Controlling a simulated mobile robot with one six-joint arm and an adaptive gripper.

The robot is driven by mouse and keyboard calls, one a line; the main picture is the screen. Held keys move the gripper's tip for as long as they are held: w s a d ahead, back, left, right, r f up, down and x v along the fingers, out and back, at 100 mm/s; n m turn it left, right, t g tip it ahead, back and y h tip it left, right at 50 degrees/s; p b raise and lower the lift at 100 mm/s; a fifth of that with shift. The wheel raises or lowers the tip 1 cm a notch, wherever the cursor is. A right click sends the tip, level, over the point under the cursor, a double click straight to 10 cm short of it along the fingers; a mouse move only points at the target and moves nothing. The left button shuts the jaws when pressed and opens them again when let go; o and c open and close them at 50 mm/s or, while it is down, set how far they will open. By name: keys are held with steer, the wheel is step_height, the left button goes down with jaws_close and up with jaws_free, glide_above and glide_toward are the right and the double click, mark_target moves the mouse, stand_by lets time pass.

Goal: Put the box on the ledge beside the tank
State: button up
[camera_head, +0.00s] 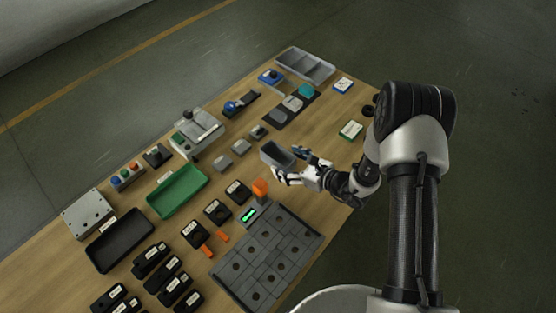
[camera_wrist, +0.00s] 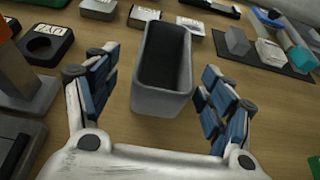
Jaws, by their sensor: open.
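A grey open-topped box (camera_head: 275,154) is right at my gripper, near the middle of the table. It is upright and empty in the wrist view (camera_wrist: 160,100). My gripper (camera_head: 290,164) is open, with blue-padded fingers on either side of the near end of the box in the wrist view (camera_wrist: 158,88). A gap shows between each finger and the box walls. A light grey unit (camera_head: 197,134) with a raised block and a flat top stands left of the box. It may be the tank with its ledge, but I cannot tell surely.
A wooden table (camera_head: 325,196) carries everything. A grey slab with round holes (camera_head: 265,259) and an orange-topped post (camera_head: 260,188) stand nearer. A green tray (camera_head: 178,191), black tray (camera_head: 119,240) and several black labelled holders lie left. Small grey blocks (camera_head: 241,147) stand left of the box.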

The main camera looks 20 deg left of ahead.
mark_target(266, 150)
steer(key=x, duration=0.1)
steer(key=b+x, duration=0.1)
steer(key=x, duration=0.3)
steer(key=shift+w+a+r+b, duration=0.1)
steer(key=shift+w+r+b, duration=0.1)
steer(key=shift+r+b, duration=0.15)
steer(key=shift+c, duration=0.4)
steer(key=c, duration=1.2)
steer(key=shift+r, duration=0.1)
steer(key=shift+c, duration=0.2)
